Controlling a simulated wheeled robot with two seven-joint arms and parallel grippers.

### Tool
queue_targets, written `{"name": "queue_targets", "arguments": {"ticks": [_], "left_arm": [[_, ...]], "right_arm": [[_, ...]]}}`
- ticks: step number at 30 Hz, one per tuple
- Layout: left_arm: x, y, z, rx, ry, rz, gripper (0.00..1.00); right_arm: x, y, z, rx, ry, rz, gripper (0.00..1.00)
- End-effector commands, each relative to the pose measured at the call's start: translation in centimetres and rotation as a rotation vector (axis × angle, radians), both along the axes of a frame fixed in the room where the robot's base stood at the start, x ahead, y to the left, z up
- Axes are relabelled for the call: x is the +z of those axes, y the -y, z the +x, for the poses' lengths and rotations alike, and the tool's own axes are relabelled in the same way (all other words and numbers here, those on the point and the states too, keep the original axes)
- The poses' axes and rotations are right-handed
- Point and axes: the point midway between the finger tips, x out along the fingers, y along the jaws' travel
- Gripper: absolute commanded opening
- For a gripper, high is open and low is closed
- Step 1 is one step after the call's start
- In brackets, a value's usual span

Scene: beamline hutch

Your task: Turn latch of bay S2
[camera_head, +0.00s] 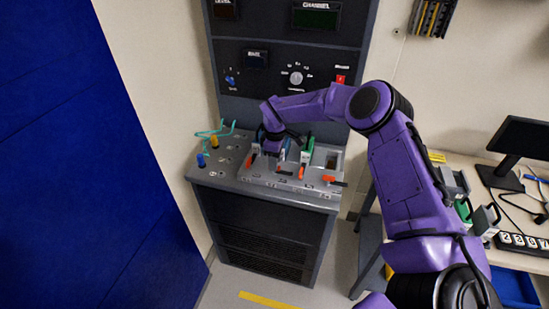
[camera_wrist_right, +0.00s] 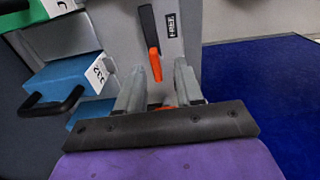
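My right gripper (camera_head: 270,148) is down at the left part of the grey bay panel (camera_head: 262,180) on the console. In the wrist view its two grey fingers (camera_wrist_right: 160,76) stand apart. A black lever with an orange tip (camera_wrist_right: 150,45) lies just beyond the fingertips, its orange end pointing toward the gap. A bit of orange also shows between the fingers near the palm. Other orange latch handles (camera_head: 302,173) sit along the panel front. The bay labels are too small or turned to read, so I cannot tell which is S2. My left gripper is not in view.
Blue modules with black handles (camera_wrist_right: 65,75) and a green module (camera_wrist_right: 25,12) stand left of the fingers in the wrist view. Colored plugs with a teal cable (camera_head: 213,133) are left of the panel. A blue wall (camera_head: 80,160) stands left; a bench with a monitor (camera_head: 525,137) stands right.

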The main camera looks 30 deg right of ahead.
Motion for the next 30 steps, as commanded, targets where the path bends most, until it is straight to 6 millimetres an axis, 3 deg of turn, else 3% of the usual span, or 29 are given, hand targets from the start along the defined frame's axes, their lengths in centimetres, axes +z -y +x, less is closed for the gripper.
{"name": "queue_targets", "arguments": {"ticks": [4, 11, 15, 23, 30], "left_arm": [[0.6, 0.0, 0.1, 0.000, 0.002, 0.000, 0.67], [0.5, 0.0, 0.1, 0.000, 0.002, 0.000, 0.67], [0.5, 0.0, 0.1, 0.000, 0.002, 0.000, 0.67], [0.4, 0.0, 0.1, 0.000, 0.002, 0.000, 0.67], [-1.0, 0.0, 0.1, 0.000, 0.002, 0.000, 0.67]], "right_arm": [[-1.3, -0.1, 0.1, 0.001, -0.001, 0.000, 0.36], [-1.5, 0.0, 0.1, 0.000, 0.000, 0.000, 0.36], [-1.5, 0.0, 0.1, 0.001, -0.001, -0.001, 0.00], [-1.6, -0.1, 0.1, 0.007, -0.001, 0.000, 0.00], [-2.0, -0.2, 0.0, 0.073, -0.003, 0.001, 0.00]]}}
